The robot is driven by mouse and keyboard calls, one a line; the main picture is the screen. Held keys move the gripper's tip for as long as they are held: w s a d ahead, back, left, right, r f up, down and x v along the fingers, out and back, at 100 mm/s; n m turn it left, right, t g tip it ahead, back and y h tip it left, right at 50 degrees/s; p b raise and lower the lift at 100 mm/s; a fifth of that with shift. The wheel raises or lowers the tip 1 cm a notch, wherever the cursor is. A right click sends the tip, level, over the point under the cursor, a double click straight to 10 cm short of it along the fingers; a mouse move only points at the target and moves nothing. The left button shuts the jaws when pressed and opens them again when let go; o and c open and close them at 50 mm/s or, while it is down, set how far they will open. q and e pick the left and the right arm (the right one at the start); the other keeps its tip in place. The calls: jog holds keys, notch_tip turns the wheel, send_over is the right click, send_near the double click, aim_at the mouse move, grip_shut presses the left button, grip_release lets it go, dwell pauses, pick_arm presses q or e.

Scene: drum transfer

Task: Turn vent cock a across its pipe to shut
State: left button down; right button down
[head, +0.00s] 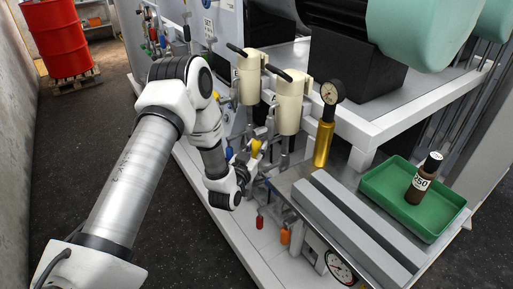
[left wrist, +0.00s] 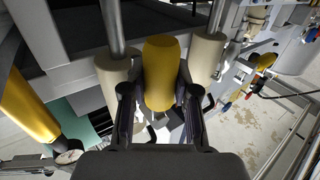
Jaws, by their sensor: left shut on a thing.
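A yellow cock handle (left wrist: 162,75), which I take to be vent cock a, fills the middle of the left wrist view between the two dark fingers. My left gripper (left wrist: 159,96) is shut on this handle, one finger on each side. In the head view the yellow handle (head: 257,146) shows just beyond my left gripper (head: 249,157), below the cream housings. The gripper and wrist hide most of the cock's body and its pipe, so the handle's angle to the pipe is hard to tell. My right gripper is not in view.
Two cream housings (head: 290,103) with black levers stand above the gripper. A brass cylinder with a gauge (head: 323,143) is to their right. Red (head: 260,222) and orange handles (head: 285,236) hang below. A green tray (head: 375,186) holds a brown bottle (head: 424,180). Dark floor lies left.

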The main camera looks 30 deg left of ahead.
pick_arm(q)
jog(key=shift+d+r, duration=0.1)
jog(key=s+d+r+n+g+h+p, duration=0.2)
jog(key=d+r+n+g+h, duration=0.3)
jog(key=n, duration=0.6)
jog(key=shift+r+g+h+p, duration=0.25)
jog(key=shift+g+h+p, duration=0.6)
jog(key=shift+g+h, duration=0.35)
jog(key=shift+r, duration=0.1)
jog(key=c, duration=0.8)
grip_release()
jog(key=shift+c, duration=0.2)
jog(key=shift+s, duration=0.1)
jog(key=shift+a, duration=0.1)
